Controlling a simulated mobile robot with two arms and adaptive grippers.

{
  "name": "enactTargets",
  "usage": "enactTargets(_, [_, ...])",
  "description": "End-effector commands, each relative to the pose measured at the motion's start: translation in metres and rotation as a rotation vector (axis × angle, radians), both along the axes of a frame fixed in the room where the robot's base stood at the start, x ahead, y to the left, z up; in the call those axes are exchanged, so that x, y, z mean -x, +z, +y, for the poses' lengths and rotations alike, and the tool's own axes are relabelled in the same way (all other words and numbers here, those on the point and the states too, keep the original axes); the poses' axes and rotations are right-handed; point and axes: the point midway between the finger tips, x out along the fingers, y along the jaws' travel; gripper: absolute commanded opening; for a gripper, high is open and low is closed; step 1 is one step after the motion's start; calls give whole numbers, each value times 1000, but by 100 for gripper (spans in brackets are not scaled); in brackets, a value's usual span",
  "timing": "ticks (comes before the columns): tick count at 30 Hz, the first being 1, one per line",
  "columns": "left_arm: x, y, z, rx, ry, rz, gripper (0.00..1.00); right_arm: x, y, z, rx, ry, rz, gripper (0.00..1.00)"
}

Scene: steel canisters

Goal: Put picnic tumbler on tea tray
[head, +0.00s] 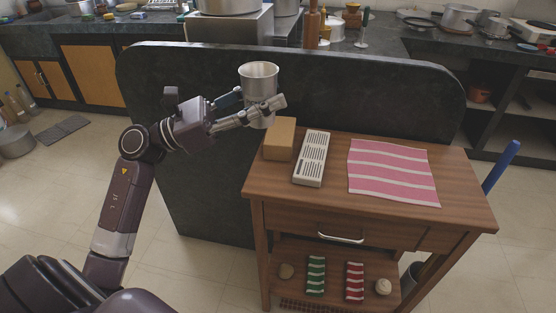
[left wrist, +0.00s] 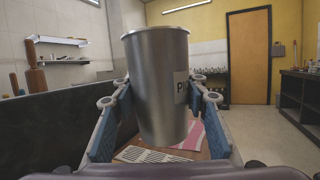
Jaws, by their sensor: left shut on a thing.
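The picnic tumbler (head: 258,82) is a steel cup, open at the top and upright. My left gripper (head: 262,111) is shut around it, and the left wrist view shows the tumbler (left wrist: 155,85) between the two fingers, with a partly hidden label starting "P". It is held up near the back left corner of the wooden cart, by the box. The tea tray (head: 312,159), a pale slotted slab, lies on the cart top to the right of the tumbler; nothing stands on it. Part of the tray (left wrist: 148,155) shows below the tumbler in the left wrist view. My right gripper is not in view.
A brown box (head: 280,140) stands just left of the tray on the wooden cart (head: 325,209). A pink striped cloth (head: 392,171) lies to the tray's right. A dark partition (head: 340,90) rises behind the cart. Small items sit on the cart's lower shelf.

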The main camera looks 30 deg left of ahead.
Motion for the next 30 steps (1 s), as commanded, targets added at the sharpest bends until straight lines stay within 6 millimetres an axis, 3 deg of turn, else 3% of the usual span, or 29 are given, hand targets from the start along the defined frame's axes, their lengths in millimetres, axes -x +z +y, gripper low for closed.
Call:
enactTargets(1, [0,-18,0,7,0,5,0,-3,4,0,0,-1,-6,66])
enactTargets(6, [0,-64,0,6,2,5,0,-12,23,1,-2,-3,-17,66])
enactTargets(12, [0,-102,0,3,1,2,0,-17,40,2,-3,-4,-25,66])
enactTargets(20, [0,-122,0,2,1,2,0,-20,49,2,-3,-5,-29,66])
enactTargets(26, [0,-151,0,2,1,1,0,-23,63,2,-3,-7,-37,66])
enactTargets(30, [0,-155,0,-1,0,-2,0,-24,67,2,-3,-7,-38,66])
